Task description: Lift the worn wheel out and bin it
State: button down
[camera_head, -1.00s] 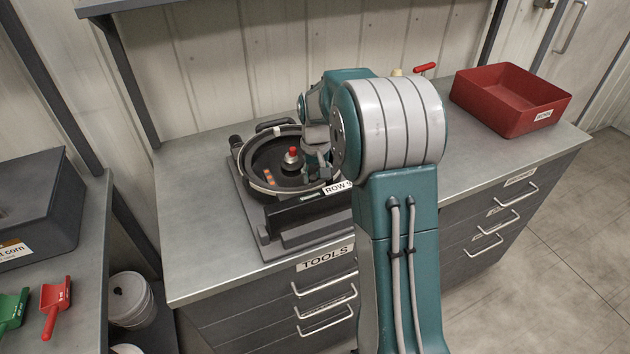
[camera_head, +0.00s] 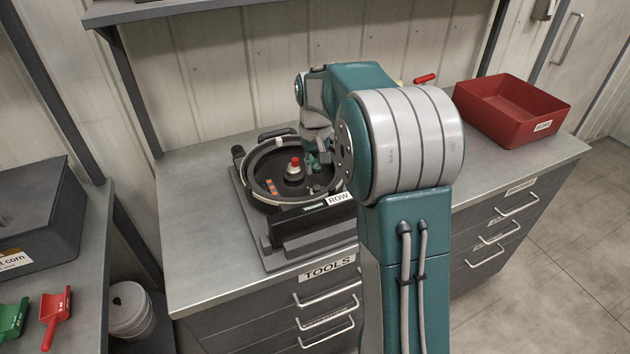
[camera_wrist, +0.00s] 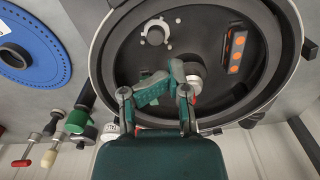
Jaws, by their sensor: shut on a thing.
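The seed meter's round black housing (camera_head: 262,200) sits open on the bench, with a red-topped hub (camera_head: 294,168) at its middle. In the wrist view the housing (camera_wrist: 115,60) fills the upper part, and the pale hub (camera_wrist: 192,70) is partly behind my finger. My gripper (camera_head: 315,163) is over the housing, just right of the hub; in the wrist view its dark green fingers (camera_wrist: 160,84) are closed together. The worn wheel between them is almost wholly hidden. A red bin (camera_head: 540,130) with a white label stands at the bench's right end.
An orange-marked part (camera_wrist: 236,52) and a pale notched fitting (camera_wrist: 155,32) sit inside the housing. A blue disc (camera_wrist: 40,70) and several handled tools (camera_wrist: 50,156) lie beside it. A shelf (camera_head: 200,12) hangs above the bench. The bench's left part is bare.

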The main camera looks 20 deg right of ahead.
aim_at(314, 187)
notch_tip(314, 187, up, 3)
jog(key=shift+r, duration=0.15)
jog(key=shift+c, duration=1.4)
grip_release()
jog(key=shift+r, duration=0.1)
